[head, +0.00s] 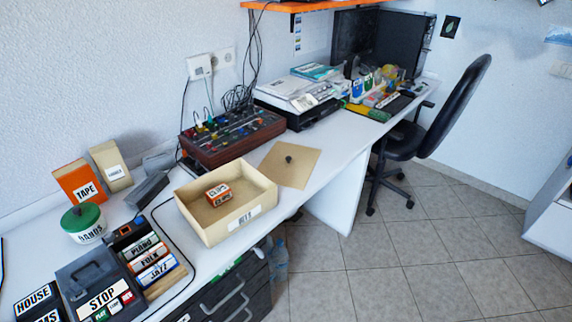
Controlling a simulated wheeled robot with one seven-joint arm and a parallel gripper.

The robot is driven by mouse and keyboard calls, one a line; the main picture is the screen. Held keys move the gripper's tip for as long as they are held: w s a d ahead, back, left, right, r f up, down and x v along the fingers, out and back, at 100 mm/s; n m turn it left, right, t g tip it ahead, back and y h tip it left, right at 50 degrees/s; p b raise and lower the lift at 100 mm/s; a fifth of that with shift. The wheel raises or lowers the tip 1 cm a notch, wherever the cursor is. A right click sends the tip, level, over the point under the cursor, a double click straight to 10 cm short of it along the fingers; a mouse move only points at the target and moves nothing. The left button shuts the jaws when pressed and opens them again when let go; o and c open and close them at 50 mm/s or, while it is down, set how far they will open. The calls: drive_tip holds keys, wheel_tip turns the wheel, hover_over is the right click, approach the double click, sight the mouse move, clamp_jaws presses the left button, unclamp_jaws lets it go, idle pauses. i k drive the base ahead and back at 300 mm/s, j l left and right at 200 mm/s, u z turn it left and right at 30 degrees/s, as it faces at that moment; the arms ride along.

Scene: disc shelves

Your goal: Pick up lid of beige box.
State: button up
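The beige box (238,228) stands open on the white desk in the head view, with a white label on its front wall. A small orange and beige carton (217,194) lies inside it. The beige lid (285,168) is a flat square panel with a dark round knob (289,159) at its middle. It lies on the desk just behind and to the right of the box, near the desk's front edge. My gripper is not in view.
A dark red mixer (232,138) with cables stands behind the box and lid. A printer (298,92) stands farther back. A green-lidded tin (83,222), a STOP case (99,287) and labelled cassettes (150,258) crowd the left. Tiled floor (400,265) is open at right.

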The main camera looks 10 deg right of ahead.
sight(287, 164)
drive_tip(key=i+j+u, duration=0.15)
drive_tip(key=i, duration=0.3)
drive_tip(key=i+j+u, duration=0.1)
drive_tip(key=i, duration=0.3)
drive_tip(key=i+l+u, duration=0.2)
drive_tip(key=i+l, duration=0.4)
drive_tip(key=i, duration=0.15)
